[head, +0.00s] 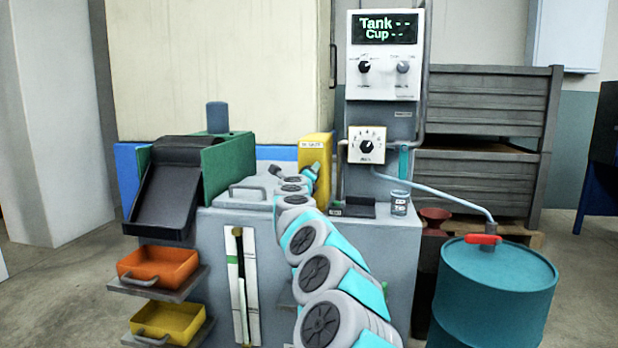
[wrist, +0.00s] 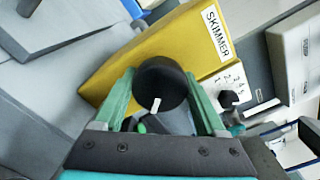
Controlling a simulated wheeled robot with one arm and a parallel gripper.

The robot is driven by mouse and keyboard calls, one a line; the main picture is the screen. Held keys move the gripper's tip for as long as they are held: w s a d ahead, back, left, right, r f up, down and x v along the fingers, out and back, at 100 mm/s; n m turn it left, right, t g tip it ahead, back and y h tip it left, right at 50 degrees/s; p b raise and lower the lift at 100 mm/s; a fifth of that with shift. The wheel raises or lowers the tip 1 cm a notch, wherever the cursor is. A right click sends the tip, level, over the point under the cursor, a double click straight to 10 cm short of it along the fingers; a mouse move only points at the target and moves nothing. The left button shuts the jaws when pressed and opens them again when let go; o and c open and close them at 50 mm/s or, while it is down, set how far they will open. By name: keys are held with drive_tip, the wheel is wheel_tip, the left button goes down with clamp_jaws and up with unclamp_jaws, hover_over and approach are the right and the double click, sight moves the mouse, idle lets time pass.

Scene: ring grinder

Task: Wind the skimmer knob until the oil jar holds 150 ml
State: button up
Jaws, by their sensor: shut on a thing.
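The yellow skimmer box (head: 316,150) stands at the back of the grey machine, and its SKIMMER label shows in the wrist view (wrist: 150,45). The black skimmer knob (wrist: 160,84) has a white pointer mark facing down in the wrist view. My gripper (wrist: 160,95) has its green fingers on both sides of this knob and is shut on it. In the head view my gripper (head: 312,174) is small and partly hidden beside the box. A small cup (head: 399,202) stands on the machine's right end; I cannot tell whether it is the oil jar, or its level.
The panel display (head: 385,28) reads "Tank --" and "Cup --". A dial box (head: 367,145) is below it. A smaller black knob (wrist: 228,98) with a numbered scale is right of the held knob. A teal drum (head: 495,295) stands at right, orange (head: 158,264) and yellow (head: 168,322) trays at left.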

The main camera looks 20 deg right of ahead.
idle(0.3)
drive_tip(key=o, duration=1.3)
drive_tip(key=shift+s, duration=0.1)
drive_tip(key=shift+b+v, duration=0.45)
drive_tip(key=shift+v, duration=0.35)
drive_tip(key=shift+b+v, duration=0.55)
drive_tip(key=shift+v, duration=2.5)
